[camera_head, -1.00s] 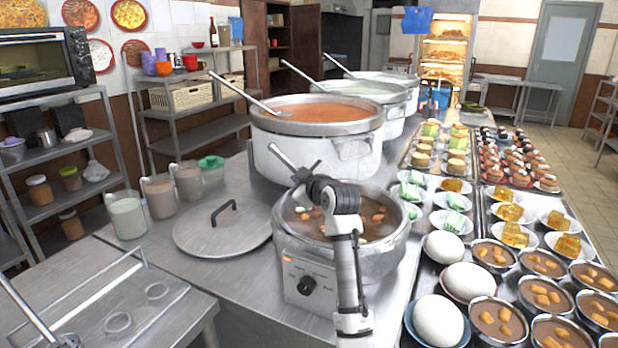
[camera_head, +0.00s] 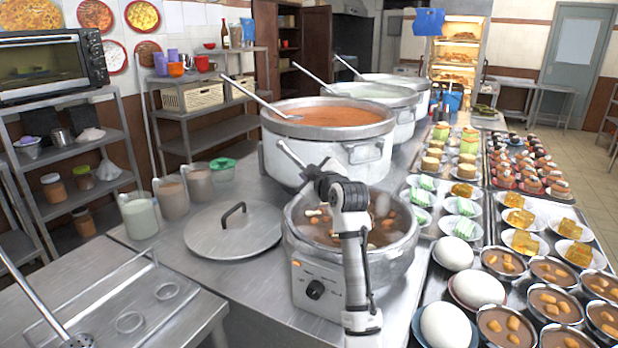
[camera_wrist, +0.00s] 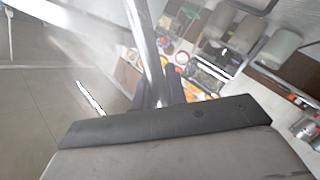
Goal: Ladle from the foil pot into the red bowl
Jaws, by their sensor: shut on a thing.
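The foil pot appears to be the front cooker pot (camera_head: 408,258), silver and crinkled, with chunks in brown liquid. My gripper (camera_head: 322,180) is above this pot, shut on the metal handle of a ladle (camera_head: 291,154). The handle slants up to the left; the ladle's bowl end is hidden behind my arm or in the liquid. In the wrist view the shiny ladle handle (camera_wrist: 146,45) runs up from between the dark fingers of my gripper (camera_wrist: 158,98). A small red bowl (camera_head: 209,46) sits on the back-left shelf; I cannot tell whether it is the task's bowl.
A large pot of orange soup (camera_head: 320,150) stands just behind. A flat lid (camera_head: 232,240) and several filled jugs (camera_head: 140,218) are to the left on the steel counter. Trays of filled bowls and white buns (camera_head: 446,325) crowd the right side.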

